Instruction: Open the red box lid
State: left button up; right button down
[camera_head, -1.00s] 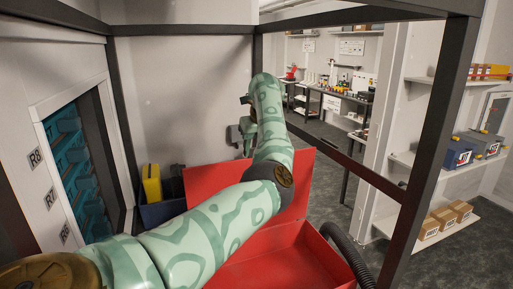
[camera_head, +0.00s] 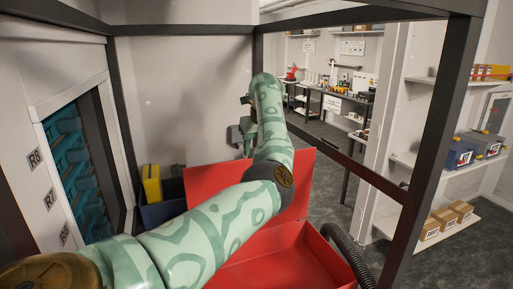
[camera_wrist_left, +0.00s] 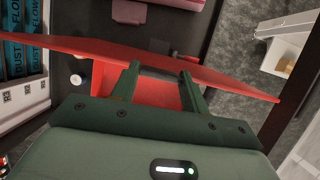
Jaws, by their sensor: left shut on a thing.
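The red box (camera_head: 290,262) is at the bottom centre of the head view, and its inside shows. Its red lid (camera_head: 213,179) stands raised and tilted at the back of the box, partly hidden behind my left arm. In the left wrist view the lid (camera_wrist_left: 232,79) is a wide red panel across the picture. My left gripper (camera_wrist_left: 160,72) has its two green fingers at the lid's edge and is shut on it. In the head view its fingertips are hidden. My right gripper is in neither view.
A dark bin (camera_head: 163,212) with a yellow item (camera_head: 152,184) stands left of the lid. A black hose (camera_head: 348,252) curves along the box's right side. A dark frame post (camera_head: 428,150) and shelves with boxes are at right. Teal racks (camera_head: 78,170) line the left wall.

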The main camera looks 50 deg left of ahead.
pick_arm(q)
jog(key=o, duration=1.4)
jog(key=b+v, duration=0.1)
jog(key=v, duration=1.5)
jog(key=shift+r, duration=0.15)
